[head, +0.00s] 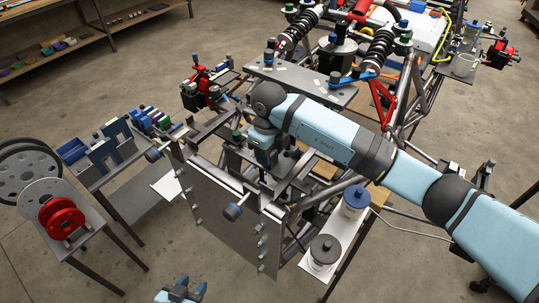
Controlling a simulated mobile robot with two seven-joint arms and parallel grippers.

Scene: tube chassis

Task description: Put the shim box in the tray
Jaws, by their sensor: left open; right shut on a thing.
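My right gripper (263,174) points down over the front of the tube chassis (415,98), behind the upright grey plate (235,225). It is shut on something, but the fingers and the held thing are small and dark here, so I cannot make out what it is. I cannot pick out the shim box with certainty. I cannot tell which surface is the tray; a flat grey panel (290,82) with small parts on it lies behind my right arm. My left gripper (180,291) is open at the bottom edge, apart from the chassis and partly cut off.
A bench with blue holders (105,155) stands at the left, beside a stand with a red disc part (62,218). Bare floor lies at lower left.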

